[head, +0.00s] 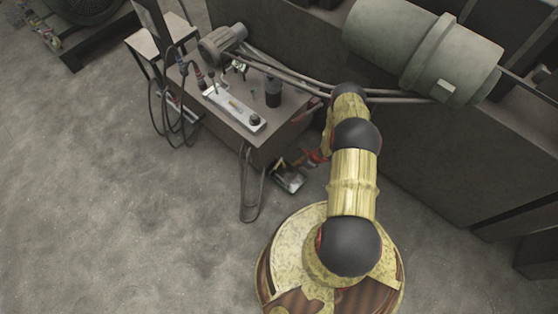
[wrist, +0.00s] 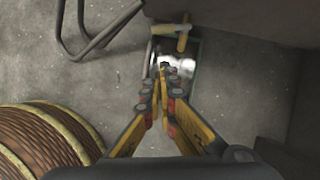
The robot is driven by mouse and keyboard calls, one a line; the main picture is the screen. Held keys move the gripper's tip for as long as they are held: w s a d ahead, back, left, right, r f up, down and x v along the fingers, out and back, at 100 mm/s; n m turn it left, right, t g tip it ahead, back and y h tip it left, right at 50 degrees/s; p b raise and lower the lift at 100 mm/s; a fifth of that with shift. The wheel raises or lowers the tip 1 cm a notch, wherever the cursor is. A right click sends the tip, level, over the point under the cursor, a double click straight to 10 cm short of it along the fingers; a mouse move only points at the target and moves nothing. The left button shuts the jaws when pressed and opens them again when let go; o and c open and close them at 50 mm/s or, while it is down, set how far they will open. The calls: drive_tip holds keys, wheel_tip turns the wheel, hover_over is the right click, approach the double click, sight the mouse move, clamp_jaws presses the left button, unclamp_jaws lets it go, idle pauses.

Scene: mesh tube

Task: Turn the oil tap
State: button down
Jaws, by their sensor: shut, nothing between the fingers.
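A small yellow T-shaped tap handle (wrist: 181,29) shows near the top middle of the wrist view, beside the dark edge of the table. I take it for the oil tap. Below it is a shiny metal tray (wrist: 183,58), which also shows on the floor in the head view (head: 289,178). My gripper (wrist: 163,70) is shut and empty, its yellow and black fingers together. Its tips overlap the tray in the picture, just below the handle and apart from it.
The table (head: 290,122) carries a dark canister (head: 273,92) and a grey fixture (head: 245,112). A bent metal loop (wrist: 88,42) hangs left of the gripper. A big green cylinder (head: 420,50) and dark wall panels (head: 440,160) stand behind.

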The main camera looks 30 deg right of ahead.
sight(277, 166)
drive_tip(key=shift+t+y, duration=0.3)
drive_tip(key=shift+t, duration=0.3)
drive_tip(key=b+x, duration=0.2)
drive_tip(key=x, duration=0.2)
drive_tip(key=w+r+b+x, duration=0.1)
drive_tip(key=b+x, duration=0.1)
drive_tip(key=x, duration=0.3)
drive_tip(key=w+b+x, duration=0.1)
drive_tip(key=b+x, duration=0.1)
drive_tip(key=x, duration=0.3)
drive_tip(key=shift+w+a+r+b, duration=0.2)
drive_tip(key=shift+a+r+b, duration=0.1)
drive_tip(key=shift+a, duration=0.1)
